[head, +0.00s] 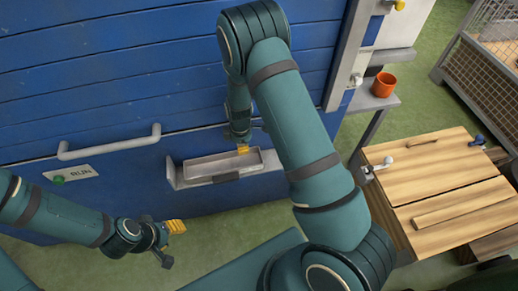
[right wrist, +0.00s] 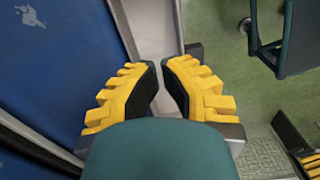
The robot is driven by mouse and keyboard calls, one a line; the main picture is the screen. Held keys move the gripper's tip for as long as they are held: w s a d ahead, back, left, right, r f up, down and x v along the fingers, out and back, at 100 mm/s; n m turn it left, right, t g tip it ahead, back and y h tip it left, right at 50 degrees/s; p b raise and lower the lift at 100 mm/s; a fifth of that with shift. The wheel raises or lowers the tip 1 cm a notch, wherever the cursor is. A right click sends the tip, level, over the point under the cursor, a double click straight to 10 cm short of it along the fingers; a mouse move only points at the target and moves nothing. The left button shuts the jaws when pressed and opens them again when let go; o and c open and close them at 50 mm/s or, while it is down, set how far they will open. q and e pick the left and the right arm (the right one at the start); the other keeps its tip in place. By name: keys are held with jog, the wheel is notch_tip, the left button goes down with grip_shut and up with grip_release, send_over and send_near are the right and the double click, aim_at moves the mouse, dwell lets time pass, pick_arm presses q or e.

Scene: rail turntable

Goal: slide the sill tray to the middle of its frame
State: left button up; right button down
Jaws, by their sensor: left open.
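The sill tray (head: 200,170), a long shallow grey tray, sits in a grey frame (head: 174,176) low on the blue wall in the head view. Some frame shows past both tray ends. A darker plate (head: 226,177) is on the frame's front. My right gripper (head: 242,149) reaches down at the tray's back right part; its yellow pads show there. In the right wrist view its fingers (right wrist: 161,66) slant towards each other, with a pale grey strip between them; whether they grip it I cannot tell. My left gripper (head: 173,236) is open and empty, lower left of the tray.
A grey handle (head: 110,142) and a RUN label with a green button (head: 58,180) are on the blue wall. An orange pot (head: 384,84) stands on a shelf at right. A wooden-topped table (head: 440,180) and wire cage (head: 490,45) stand right. Green floor is open below the tray.

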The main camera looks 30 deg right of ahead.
aim_at(255, 162)
jog(key=f, duration=0.3)
jog(key=f+b, duration=0.1)
jog(key=f, duration=0.2)
jog(key=f+b, duration=0.1)
jog(key=f, duration=0.2)
jog(key=shift+w+d+f, duration=0.1)
jog(key=shift+w+d, duration=0.2)
jog(key=d, duration=0.2)
jog(key=shift+s+d+f+b, duration=0.3)
jog(key=shift+s+d, duration=0.05)
pick_arm(q)
jog(key=shift+w+a+x, duration=0.1)
jog(key=shift+x, duration=0.6)
jog(key=shift+w+a+x, duration=0.1)
jog(key=shift+a+x, duration=0.05)
jog(key=shift+x, duration=0.55)
pick_arm(e)
jog(key=shift+s+d, duration=0.2)
jog(key=shift+d, duration=0.4)
